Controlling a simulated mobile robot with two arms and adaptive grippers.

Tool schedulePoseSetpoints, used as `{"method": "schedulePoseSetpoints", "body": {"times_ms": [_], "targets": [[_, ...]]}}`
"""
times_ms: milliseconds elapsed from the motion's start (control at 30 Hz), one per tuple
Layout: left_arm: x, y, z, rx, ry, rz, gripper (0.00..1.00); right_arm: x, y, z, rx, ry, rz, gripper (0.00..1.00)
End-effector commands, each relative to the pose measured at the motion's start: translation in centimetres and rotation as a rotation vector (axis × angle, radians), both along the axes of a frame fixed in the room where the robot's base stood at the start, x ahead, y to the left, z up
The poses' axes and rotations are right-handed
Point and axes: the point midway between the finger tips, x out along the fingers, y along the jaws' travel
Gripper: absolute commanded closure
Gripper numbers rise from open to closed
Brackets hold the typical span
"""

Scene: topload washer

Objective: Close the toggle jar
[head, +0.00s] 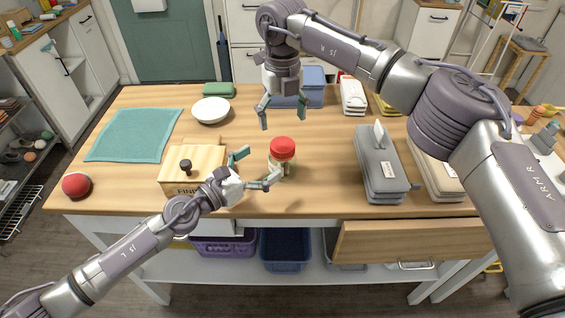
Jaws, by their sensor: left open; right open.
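A small jar (281,164) with a red lid (283,147) stands upright on the wooden table, near the middle. The lid sits on top of the jar; I cannot tell how tightly or see a toggle. My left gripper (258,168) is open just left of the jar. One finger lies low by the jar's lower left side; I cannot tell if it touches. My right gripper (283,114) is open and empty, pointing down above and behind the lid.
A wooden box (197,157) with a dark knob stands left of the jar, partly behind my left gripper. A white bowl (211,110), teal cloth (136,135), red ball (76,184), blue bin (311,84) and grey stacked item (380,172) surround it. The table's front edge is close.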

Motion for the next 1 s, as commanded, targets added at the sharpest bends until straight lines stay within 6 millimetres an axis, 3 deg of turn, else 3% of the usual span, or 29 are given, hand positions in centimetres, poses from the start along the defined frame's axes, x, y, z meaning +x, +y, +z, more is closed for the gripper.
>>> {"method": "schedulePoseSetpoints", "body": {"times_ms": [367, 700, 1000], "targets": [[-0.2, 0.4, -4.5, -0.009, 0.011, 0.009, 0.00, 0.0, 0.0, 0.0, 0.000, 0.000, 0.000, 0.17], [3.8, -3.5, -4.1, -0.003, 0.002, 0.006, 0.00, 0.0, 0.0, 0.0, 0.000, 0.000, 0.000, 0.17], [5.1, -4.9, -4.2, -0.002, 0.002, 0.005, 0.00, 0.0, 0.0, 0.0, 0.000, 0.000, 0.000, 0.17]]}}
